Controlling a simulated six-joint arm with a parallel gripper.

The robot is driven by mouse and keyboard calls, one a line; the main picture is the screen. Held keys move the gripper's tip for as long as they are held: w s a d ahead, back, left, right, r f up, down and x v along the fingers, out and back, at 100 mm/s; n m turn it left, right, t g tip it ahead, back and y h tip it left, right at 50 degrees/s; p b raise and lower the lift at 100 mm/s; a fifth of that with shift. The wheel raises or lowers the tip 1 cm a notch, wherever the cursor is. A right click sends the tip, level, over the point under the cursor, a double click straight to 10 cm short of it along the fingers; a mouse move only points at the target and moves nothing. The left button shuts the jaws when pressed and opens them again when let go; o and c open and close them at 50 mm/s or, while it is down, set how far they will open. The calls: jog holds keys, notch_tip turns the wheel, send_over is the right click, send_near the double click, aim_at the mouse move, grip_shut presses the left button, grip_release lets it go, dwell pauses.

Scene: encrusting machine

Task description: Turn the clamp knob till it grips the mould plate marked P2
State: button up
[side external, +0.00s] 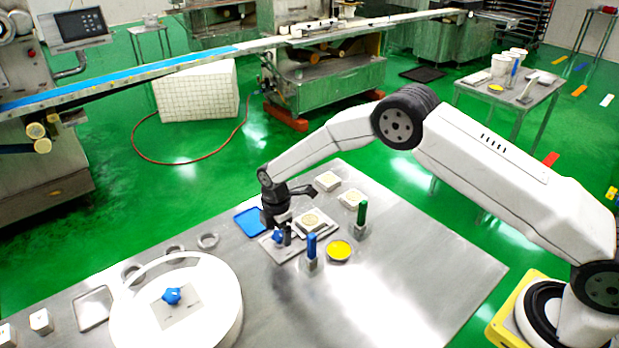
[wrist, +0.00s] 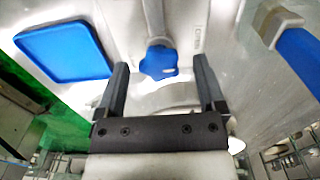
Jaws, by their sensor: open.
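The blue star-shaped clamp knob (wrist: 158,63) lies between the fingertips of my gripper (wrist: 160,68) in the wrist view, with a gap on either side. My gripper is open and empty. In the side view, the knob (side external: 277,237) shows partly behind my gripper (side external: 281,226), on a grey plate on the metal table. A pale mould plate (side external: 312,219) with a round face sits just right of my gripper. Two more pale plates (side external: 328,181) (side external: 351,198) lie behind it. I cannot read P2 on any plate. Whether the clamp touches a plate is hidden.
A blue tray (side external: 246,221) lies left of my gripper. A blue-handled post (side external: 311,247), a green-handled post (side external: 362,214) and a yellow disc (side external: 339,251) stand close at the right. The table's right front is clear.

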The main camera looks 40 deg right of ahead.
grip_shut()
dwell(0.3)
jog(key=shift+m, duration=0.4)
jog(key=m, duration=1.7)
jog(key=shift+m, duration=0.4)
jog(key=m, duration=0.5)
jog(key=shift+m, duration=0.3)
